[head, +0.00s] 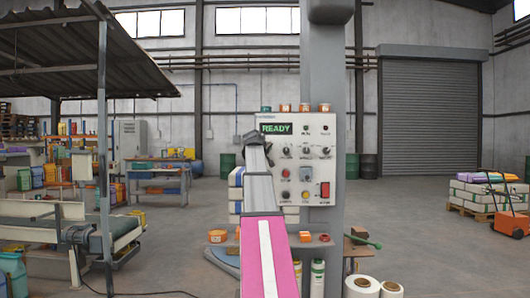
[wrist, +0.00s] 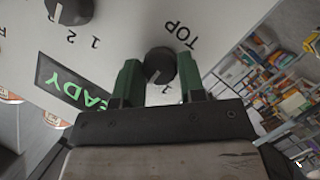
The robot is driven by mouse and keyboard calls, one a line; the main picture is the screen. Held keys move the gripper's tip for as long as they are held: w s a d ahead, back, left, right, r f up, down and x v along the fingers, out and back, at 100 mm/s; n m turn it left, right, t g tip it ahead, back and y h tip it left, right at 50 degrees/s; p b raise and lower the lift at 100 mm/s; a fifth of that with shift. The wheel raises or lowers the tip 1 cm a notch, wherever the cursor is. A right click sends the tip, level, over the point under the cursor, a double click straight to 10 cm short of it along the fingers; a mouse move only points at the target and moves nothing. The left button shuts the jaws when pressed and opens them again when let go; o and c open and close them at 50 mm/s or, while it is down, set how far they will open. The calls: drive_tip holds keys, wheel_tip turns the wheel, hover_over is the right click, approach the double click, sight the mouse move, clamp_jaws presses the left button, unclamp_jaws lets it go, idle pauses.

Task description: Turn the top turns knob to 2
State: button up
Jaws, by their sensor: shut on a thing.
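A round black knob (wrist: 160,65) with a short white pointer line sits on the light control panel (wrist: 225,25), beside the printed word TOP. The pointer aims toward the lower left of the wrist picture. In the head view my gripper (head: 252,139) is at the panel's left side, below the READY display (head: 275,128), and the held knob is hidden there.
Another black knob (wrist: 70,8), marked with 1 and 2, is close by. The panel also carries several knobs, buttons and a red switch (head: 325,190). Small orange jars (head: 305,107) stand on top. Open floor lies right, before the roller shutter (head: 429,120).

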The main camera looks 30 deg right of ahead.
idle(0.4)
drive_tip(key=o, duration=0.9)
drive_tip(key=v, duration=1.1)
drive_tip(key=shift+f, duration=0.1)
